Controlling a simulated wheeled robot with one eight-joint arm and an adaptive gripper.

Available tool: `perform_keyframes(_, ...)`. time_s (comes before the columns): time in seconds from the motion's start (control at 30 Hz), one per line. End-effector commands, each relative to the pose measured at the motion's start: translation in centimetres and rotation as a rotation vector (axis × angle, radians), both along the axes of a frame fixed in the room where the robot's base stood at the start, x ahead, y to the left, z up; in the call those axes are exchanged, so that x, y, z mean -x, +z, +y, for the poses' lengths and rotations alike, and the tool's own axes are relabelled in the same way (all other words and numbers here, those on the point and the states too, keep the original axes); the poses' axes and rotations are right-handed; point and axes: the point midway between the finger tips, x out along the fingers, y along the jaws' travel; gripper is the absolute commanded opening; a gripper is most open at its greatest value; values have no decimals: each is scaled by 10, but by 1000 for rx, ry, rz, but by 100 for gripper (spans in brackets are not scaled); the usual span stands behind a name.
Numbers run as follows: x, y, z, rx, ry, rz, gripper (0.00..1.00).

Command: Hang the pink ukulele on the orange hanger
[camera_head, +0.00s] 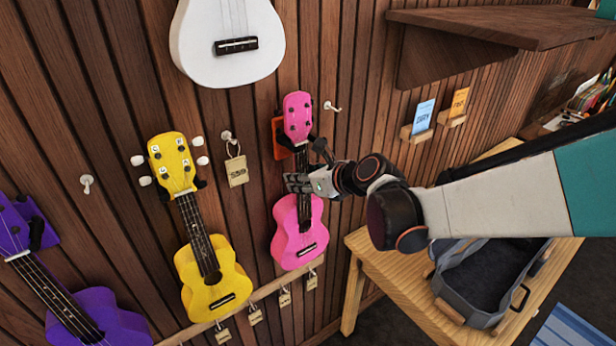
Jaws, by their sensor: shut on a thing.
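The pink ukulele (297,228) is upright against the wood-slat wall, with its pink head (297,112) at the top. The orange hanger (279,139) is on the wall behind the head and upper neck, with a dark hook part beside the neck. The head appears to be at the hanger; whether the hook bears its weight I cannot tell. My gripper (299,183) reaches in from the right and is shut on the ukulele's neck, just above the body. The gripper hides part of the neck.
A yellow ukulele (213,277) and a purple ukulele (100,312) hang to the left, and a white one (225,45) above. Bare wall hooks (331,107) stick out nearby. A wooden table (385,277) with an open grey case (490,275) stands below my arm.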

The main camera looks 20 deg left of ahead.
Motion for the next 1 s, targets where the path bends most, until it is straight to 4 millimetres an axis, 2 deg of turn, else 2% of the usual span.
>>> perform_keyframes(0.47,-2,2,1,-3,-2,-1,0)
perform_keyframes(1.0,5,1,-8,-2,-1,-1,0)
